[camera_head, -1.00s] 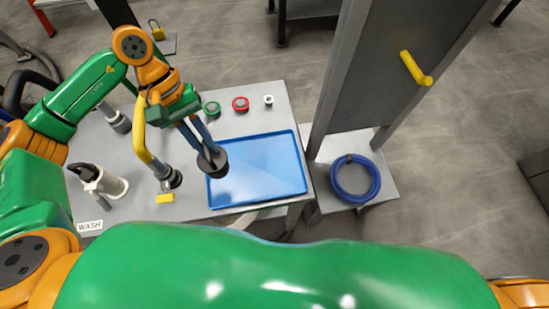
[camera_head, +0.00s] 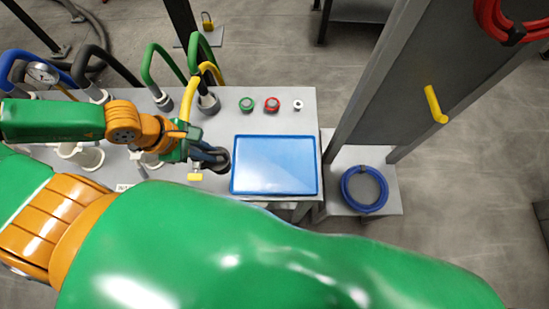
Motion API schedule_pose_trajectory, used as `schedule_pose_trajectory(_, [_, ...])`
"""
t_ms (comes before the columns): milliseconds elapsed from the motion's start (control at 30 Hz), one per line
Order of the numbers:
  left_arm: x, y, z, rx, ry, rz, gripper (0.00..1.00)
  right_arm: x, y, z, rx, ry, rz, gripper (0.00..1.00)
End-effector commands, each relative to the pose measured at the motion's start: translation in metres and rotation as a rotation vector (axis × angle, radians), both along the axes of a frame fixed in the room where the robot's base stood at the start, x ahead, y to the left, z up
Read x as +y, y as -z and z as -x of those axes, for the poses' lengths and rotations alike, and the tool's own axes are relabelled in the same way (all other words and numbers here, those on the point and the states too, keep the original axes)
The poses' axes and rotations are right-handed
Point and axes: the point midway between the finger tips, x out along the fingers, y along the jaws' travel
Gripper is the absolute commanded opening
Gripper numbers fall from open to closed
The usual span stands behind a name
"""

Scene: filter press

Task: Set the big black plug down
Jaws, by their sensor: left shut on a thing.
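My left gripper (camera_head: 208,153) comes in from the left over the grey table and is shut on the big black plug (camera_head: 222,162). The plug is a dark round piece, partly hidden by the fingers. It shows just left of the left edge of the blue tray (camera_head: 275,166). I cannot tell whether it touches the table. The tray looks empty. My right gripper is out of view.
A green cap (camera_head: 246,104), a red cap (camera_head: 271,104) and a small white piece (camera_head: 298,105) stand behind the tray. Several hoses rise at the left, including a yellow one (camera_head: 189,95). A blue coil (camera_head: 364,190) lies on a low stand at the right.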

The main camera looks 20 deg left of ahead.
Motion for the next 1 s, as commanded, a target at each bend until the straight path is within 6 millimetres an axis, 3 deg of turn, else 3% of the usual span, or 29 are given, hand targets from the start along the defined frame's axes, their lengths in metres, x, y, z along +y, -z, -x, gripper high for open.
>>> schedule_pose_trajectory(133, [-0.019,-0.015,0.014,0.004,-0.022,0.004,0.00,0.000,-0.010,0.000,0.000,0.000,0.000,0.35])
schedule_pose_trajectory(233, [-0.028,-0.014,0.014,-0.002,-0.038,0.004,0.00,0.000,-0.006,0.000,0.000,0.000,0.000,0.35])
schedule_pose_trajectory(400, [-0.047,0.003,-0.005,-0.010,-0.046,0.016,0.00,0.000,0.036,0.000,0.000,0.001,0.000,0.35])
schedule_pose_trajectory(533, [-0.061,0.005,-0.020,-0.011,-0.039,0.018,0.00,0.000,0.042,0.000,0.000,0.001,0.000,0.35])
schedule_pose_trajectory(600, [-0.064,0.021,-0.027,-0.009,-0.046,0.013,0.00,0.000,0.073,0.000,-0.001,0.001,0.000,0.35])
schedule_pose_trajectory(767, [-0.072,0.026,-0.035,-0.008,-0.040,0.008,0.00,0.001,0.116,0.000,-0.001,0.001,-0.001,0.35])
schedule_pose_trajectory(800, [-0.076,0.022,-0.037,-0.004,-0.035,0.006,0.00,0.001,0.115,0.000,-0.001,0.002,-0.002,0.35])
schedule_pose_trajectory(867, [-0.088,0.015,-0.048,0.006,-0.036,0.011,0.00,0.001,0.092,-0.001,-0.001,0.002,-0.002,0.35])
schedule_pose_trajectory(1000, [-0.105,0.051,-0.068,0.010,-0.040,0.005,0.00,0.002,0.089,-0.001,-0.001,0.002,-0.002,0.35])
